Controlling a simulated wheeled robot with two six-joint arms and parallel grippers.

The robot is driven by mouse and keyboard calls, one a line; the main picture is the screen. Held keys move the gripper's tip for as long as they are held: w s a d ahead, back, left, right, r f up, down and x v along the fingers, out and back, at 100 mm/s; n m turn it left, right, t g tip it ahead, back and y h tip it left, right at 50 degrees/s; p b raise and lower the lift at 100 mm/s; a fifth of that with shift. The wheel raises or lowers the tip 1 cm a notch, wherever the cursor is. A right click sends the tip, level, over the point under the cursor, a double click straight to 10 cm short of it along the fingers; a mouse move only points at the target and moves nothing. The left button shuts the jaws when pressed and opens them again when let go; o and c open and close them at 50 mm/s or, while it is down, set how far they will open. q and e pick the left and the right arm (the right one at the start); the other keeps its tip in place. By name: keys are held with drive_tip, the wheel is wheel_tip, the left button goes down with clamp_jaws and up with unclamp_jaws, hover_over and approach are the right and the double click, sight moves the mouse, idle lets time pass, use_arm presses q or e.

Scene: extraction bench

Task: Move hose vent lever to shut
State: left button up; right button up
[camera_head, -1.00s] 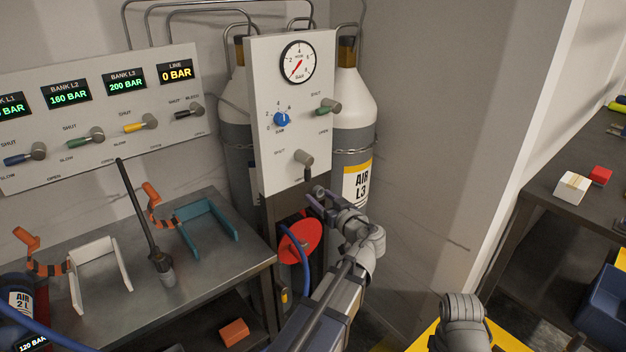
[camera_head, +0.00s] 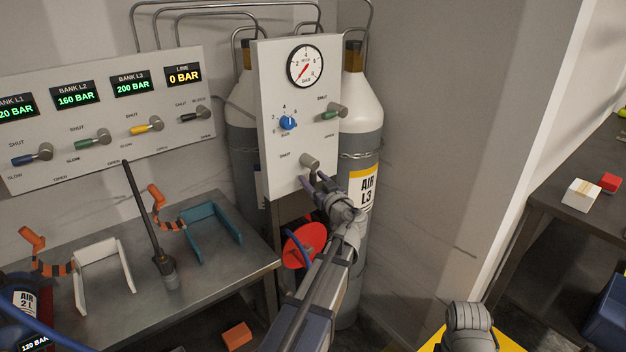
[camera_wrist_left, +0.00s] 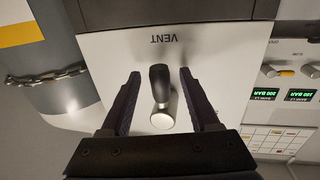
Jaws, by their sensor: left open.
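The hose vent lever (camera_head: 310,161) sits low on the white upright panel (camera_head: 275,180), a round metal hub with a black handle. The handle points down in the head view, away from the SHUT mark at the hub's left. In the left wrist view the lever's handle (camera_wrist_left: 160,82) points to the VENT lettering, seen upside down. My left gripper (camera_head: 317,180) is open just below the hub. In the left wrist view its fingers (camera_wrist_left: 159,75) stand on either side of the handle, with gaps on both sides.
The same panel carries a gauge (camera_head: 305,66), a blue knob (camera_head: 287,122) and a green lever (camera_head: 330,114). Gas cylinders (camera_head: 361,105) stand behind it. A red disc (camera_head: 304,244) and blue hose are below.

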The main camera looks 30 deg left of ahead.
use_arm(q)
drive_tip(key=shift+w+a, duration=0.1)
drive_tip(key=shift+a, duration=0.05)
clamp_jaws()
idle(0.4)
